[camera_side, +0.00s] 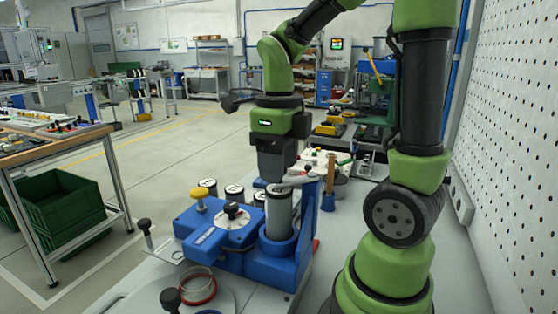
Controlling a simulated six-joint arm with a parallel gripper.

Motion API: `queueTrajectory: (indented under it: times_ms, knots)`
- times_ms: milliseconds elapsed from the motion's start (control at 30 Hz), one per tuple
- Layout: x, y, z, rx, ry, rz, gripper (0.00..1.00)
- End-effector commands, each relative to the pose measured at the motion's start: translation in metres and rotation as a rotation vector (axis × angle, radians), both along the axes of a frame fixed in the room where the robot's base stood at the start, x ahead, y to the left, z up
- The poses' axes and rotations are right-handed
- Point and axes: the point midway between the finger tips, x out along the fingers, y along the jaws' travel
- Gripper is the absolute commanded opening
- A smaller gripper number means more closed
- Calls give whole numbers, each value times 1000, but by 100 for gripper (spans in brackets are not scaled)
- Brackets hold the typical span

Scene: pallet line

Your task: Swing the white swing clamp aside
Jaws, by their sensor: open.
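The white swing clamp (297,179) shows as a short pale arm at the top of the blue upright, over the grey cylinder (279,214). The cylinder stands upright in a blue ring on the blue fixture (233,229). My gripper (274,179) points down directly above the cylinder, right at the clamp's left end. The gripper is open, but its fingers are dark and partly hidden, so I cannot tell whether they touch the clamp.
The fixture also carries a yellow knob (198,191) and a black knob (232,209). Several dark jars with white lids (234,191) stand behind it. A wooden-handled tool (331,172) stands close on the right. A red ring (198,289) lies in front. A perforated white wall (510,150) bounds the right side.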

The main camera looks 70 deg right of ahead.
Motion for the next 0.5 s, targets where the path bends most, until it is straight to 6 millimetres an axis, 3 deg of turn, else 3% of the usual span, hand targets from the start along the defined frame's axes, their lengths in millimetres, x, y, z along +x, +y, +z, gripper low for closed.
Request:
queueTrajectory:
  times_ms: [33, 267, 500]
  knots:
    - [0, 0, 0, 0, 0, 0, 52]
    - [0, 0, 0, 0, 0, 1, 0]
    - [0, 0, 0, 0, -1, 10, 0]
